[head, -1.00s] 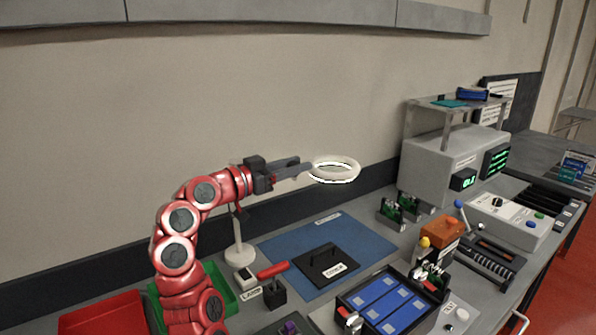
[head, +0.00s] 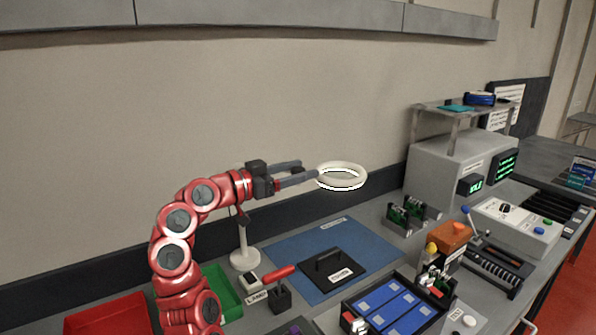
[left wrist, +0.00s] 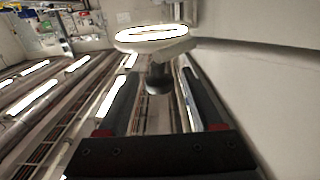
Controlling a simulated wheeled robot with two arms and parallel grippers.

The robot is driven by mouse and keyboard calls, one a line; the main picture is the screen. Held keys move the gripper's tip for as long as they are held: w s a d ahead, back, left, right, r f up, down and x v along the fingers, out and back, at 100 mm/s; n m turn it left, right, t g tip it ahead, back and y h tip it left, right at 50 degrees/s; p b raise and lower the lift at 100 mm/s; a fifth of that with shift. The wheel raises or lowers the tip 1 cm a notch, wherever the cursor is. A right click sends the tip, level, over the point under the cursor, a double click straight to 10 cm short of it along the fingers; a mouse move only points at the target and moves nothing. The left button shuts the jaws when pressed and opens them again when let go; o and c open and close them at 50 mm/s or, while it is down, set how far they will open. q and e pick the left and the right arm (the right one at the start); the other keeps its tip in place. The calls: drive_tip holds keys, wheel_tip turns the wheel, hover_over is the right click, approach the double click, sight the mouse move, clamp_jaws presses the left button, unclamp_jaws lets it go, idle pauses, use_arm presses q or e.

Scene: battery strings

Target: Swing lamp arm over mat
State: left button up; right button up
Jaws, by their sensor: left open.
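The lamp has a white ring head (head: 342,176) and a white stand (head: 244,256) at the back of the bench, left of the blue mat (head: 290,247). The ring head is above the mat's right back part. My left gripper (head: 305,174) is at the left side of the ring head, level with the lamp arm, which it mostly hides. In the left wrist view the ring head (left wrist: 152,36) lies beyond the open fingers (left wrist: 155,90), with a dark knob (left wrist: 158,80) between them. Contact cannot be told. My right gripper is not in view.
A black cover with a handle (head: 335,270) lies on the mat. A red-handled lever (head: 280,290) stands in front of the lamp base. A black tray of blue cells (head: 392,306) is at the front. Red and green bins are at left.

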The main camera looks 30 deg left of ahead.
use_arm(q)
drive_tip(key=p+v, duration=0.3)
drive_tip(key=v, duration=1.4)
drive_tip(key=shift+a+p, duration=0.15)
drive_tip(key=shift+p, duration=0.2)
drive_tip(key=shift+s, duration=0.1)
